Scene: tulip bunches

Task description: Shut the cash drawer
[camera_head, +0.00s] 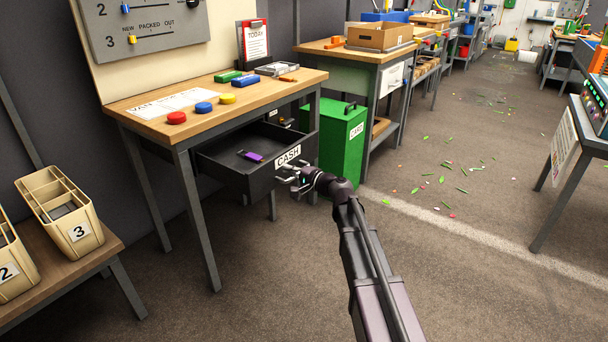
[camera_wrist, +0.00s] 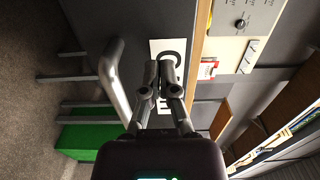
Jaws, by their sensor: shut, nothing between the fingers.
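The dark cash drawer (camera_head: 222,168) stands pulled out under the wooden desk in the head view. A purple item (camera_head: 250,156) lies inside it. Its front carries a white CASH label (camera_head: 288,156). My gripper (camera_head: 291,178) is at the drawer's front, just below the label, with its fingers pointing at the front. In the wrist view my gripper (camera_wrist: 159,75) is shut and empty, with its fingertips in front of the label (camera_wrist: 168,50). The drawer's pale bar handle (camera_wrist: 115,85) shows just left of the fingers. I cannot tell whether the fingertips touch the front.
The desk top (camera_head: 140,112) holds red, blue and yellow discs and a clipboard (camera_head: 254,42). A green bin (camera_head: 334,145) stands right of the drawer. Numbered cream boxes (camera_head: 62,212) sit on a low bench at left. Open floor lies in front, with scattered leaves at right.

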